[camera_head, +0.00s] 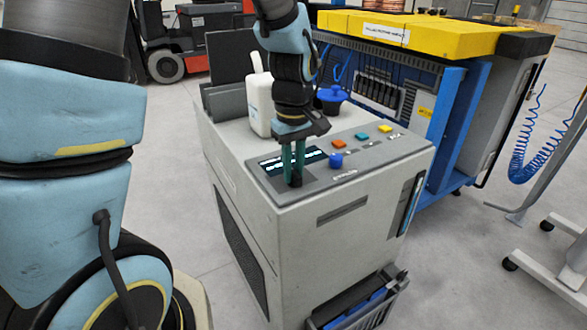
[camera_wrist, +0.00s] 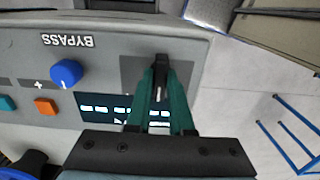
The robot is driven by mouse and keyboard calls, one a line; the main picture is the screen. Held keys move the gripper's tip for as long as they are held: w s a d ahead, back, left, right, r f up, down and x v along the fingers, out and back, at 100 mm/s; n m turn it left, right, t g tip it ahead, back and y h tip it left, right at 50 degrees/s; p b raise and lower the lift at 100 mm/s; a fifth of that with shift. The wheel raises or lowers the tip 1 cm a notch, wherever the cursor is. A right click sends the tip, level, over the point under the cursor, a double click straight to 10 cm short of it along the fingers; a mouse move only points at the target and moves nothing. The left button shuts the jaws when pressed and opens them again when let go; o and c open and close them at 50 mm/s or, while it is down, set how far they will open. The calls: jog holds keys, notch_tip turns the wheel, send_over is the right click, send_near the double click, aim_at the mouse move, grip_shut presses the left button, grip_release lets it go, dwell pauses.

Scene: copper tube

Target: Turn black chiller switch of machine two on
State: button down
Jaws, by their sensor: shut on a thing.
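The black chiller switch (camera_head: 295,181) is on the grey top panel of the light grey machine, beside a lit display (camera_head: 305,157). My gripper (camera_head: 293,172) points down over it with green fingers. In the wrist view, my gripper (camera_wrist: 161,76) has its fingertips on both sides of the black switch (camera_wrist: 161,62), shut on it. A white mark shows on the switch between the fingers. The fingers hide part of the switch and of the display (camera_wrist: 100,108).
A blue knob (camera_head: 336,160) marked BYPASS in the wrist view sits right of the display. Orange (camera_head: 338,143), teal (camera_head: 361,136) and yellow (camera_head: 385,128) buttons lie behind it. A white bottle (camera_head: 260,100) and a blue-lidded container (camera_head: 333,98) stand farther back on the machine.

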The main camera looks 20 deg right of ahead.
jog(key=shift+m, duration=0.3)
jog(key=m+p, duration=0.1)
jog(key=m, duration=0.4)
jog(key=shift+m, duration=0.3)
jog(key=m+p, duration=0.1)
jog(key=m, duration=0.4)
jog(key=shift+m, duration=0.3)
jog(key=c, duration=0.8)
grip_release()
notch_tip(320, 180, up, 11)
jog(key=b, duration=0.1)
